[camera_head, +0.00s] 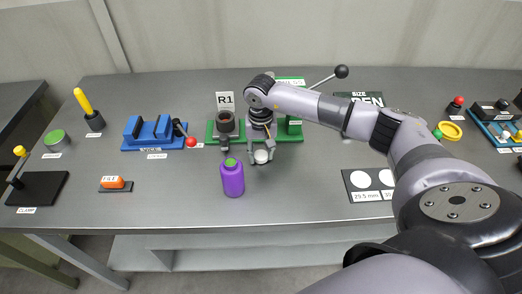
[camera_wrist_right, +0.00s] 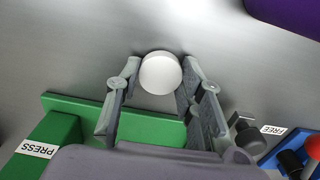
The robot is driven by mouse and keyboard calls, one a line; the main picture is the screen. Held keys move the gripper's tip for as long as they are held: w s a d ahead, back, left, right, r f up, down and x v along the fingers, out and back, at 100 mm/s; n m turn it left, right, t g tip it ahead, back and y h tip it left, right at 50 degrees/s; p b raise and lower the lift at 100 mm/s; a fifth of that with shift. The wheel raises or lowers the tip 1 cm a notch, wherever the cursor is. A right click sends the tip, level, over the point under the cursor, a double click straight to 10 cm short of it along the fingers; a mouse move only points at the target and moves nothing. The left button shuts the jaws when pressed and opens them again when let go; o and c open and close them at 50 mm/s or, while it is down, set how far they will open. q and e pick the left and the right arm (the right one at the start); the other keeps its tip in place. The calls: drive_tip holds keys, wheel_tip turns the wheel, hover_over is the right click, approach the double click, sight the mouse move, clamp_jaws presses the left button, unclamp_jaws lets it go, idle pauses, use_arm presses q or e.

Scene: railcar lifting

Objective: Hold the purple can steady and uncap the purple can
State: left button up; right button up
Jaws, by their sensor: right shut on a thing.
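The purple can (camera_head: 232,180) stands upright on the grey table near its front edge, with a green top (camera_head: 230,162). Its purple side also shows at the upper right of the right wrist view (camera_wrist_right: 292,12). My right gripper (camera_head: 262,158) is just right of and behind the can, apart from it. It is shut on a white round piece (camera_wrist_right: 160,73), held between the fingertips; whether this is the can's cap cannot be told. My left gripper is not in view, and nothing grips the can.
Behind the right gripper is a green press (camera_head: 294,128) with a long lever. A brown cup-like part (camera_head: 225,122) stands by the R1 sign. The table around the can's left and front is clear.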

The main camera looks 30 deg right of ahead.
drive_tip(key=shift+f, duration=0.2)
drive_tip(key=shift+f+b, duration=0.15)
drive_tip(key=shift+b, duration=0.15)
drive_tip(key=o, duration=1.3)
